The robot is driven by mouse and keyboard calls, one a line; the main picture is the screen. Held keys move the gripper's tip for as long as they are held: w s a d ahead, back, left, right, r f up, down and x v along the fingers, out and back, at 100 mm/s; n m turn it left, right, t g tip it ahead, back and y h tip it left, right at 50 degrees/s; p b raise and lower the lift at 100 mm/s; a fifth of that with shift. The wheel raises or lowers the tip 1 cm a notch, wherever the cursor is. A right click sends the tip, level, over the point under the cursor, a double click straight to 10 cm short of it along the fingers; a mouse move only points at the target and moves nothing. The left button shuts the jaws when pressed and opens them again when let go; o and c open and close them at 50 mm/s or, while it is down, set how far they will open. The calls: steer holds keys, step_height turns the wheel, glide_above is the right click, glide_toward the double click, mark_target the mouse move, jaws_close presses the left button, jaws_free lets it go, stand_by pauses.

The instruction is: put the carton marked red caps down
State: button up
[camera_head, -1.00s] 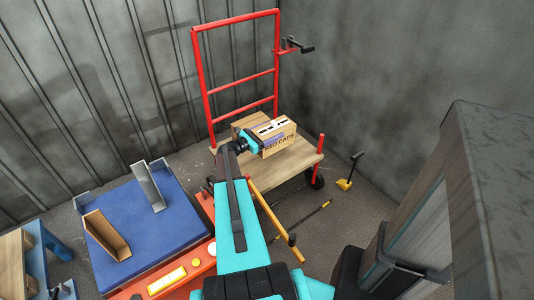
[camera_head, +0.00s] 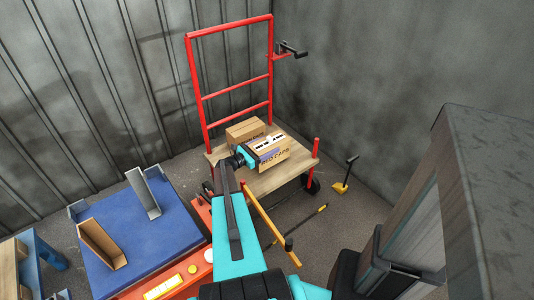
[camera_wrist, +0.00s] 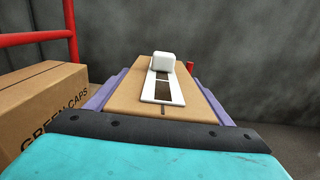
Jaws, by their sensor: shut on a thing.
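The carton marked RED CAPS (camera_head: 270,159) is a brown box held over the wooden deck of the red trolley (camera_head: 291,172). My gripper (camera_head: 258,157) is shut on it, with purple jaw pads along both sides. In the wrist view the carton's top (camera_wrist: 198,100) fills the space between the pads, with a white strip and a white block on it. Its underside is hidden, so I cannot tell whether it touches the deck. A second brown carton, marked GREEN CAPS (camera_wrist: 42,98), is just behind and left of it; it also shows in the head view (camera_head: 243,129).
The trolley's red rail frame (camera_head: 236,93) stands behind the cartons, and a short red post (camera_head: 315,148) at its right corner. Bare deck shows at front and right. A blue table (camera_head: 145,240) with upright plates is at left. A grey column rises at right.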

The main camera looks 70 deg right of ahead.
steer(key=shift+f, duration=1.75)
steer(key=shift+f, duration=0.1)
steer(key=o, duration=1.8)
steer(key=shift+c, duration=0.2)
steer(key=shift+v, duration=3.75)
steer(key=shift+s, duration=0.1)
